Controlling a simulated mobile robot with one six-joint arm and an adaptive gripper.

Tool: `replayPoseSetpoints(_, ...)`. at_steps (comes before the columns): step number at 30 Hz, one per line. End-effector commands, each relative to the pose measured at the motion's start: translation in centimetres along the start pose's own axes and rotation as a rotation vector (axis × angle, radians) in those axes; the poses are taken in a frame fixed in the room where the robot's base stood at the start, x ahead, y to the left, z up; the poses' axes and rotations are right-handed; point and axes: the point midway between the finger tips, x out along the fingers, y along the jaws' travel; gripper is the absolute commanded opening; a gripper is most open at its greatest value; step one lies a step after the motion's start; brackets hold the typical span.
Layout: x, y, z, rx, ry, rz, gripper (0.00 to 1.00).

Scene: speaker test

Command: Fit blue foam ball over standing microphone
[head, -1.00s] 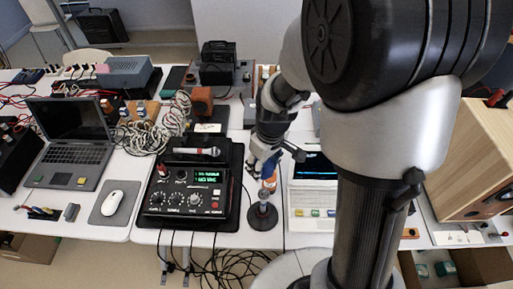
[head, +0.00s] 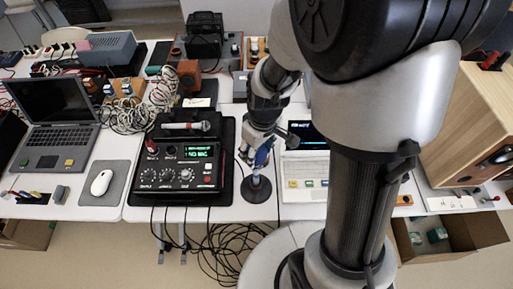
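A small stand with a round dark base (head: 256,190) is on the white table between the black control box and the white instrument. The standing microphone on it is mostly hidden by my gripper (head: 257,158), which points down directly above the base. A small blue patch (head: 262,157) shows at the fingers. It may be the blue foam ball, but its shape is hidden. I cannot tell whether the fingers are closed on it or whether it touches the microphone.
The black control box (head: 180,176) with a lit green display is just left of the stand. A silver microphone (head: 187,126) lies behind its panel. The white instrument (head: 303,172) is close on the right. Cables hang below the table's front edge.

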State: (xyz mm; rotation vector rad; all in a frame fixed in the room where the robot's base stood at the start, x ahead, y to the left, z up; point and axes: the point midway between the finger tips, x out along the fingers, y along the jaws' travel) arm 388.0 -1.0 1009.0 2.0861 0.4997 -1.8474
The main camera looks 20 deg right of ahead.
Motion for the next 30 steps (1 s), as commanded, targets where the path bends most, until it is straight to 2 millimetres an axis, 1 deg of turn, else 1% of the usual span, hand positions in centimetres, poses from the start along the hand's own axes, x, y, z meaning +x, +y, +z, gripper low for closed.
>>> replayPoseSetpoints(1,0.6,0.0,0.1,0.000,-0.001,0.000,0.36)
replayPoseSetpoints(18,4.6,0.0,0.6,0.000,0.000,0.000,0.36)
replayPoseSetpoints(24,5.2,0.0,0.6,0.000,0.000,0.000,0.36)
replayPoseSetpoints(30,5.2,0.0,0.6,0.000,0.000,0.000,0.36)
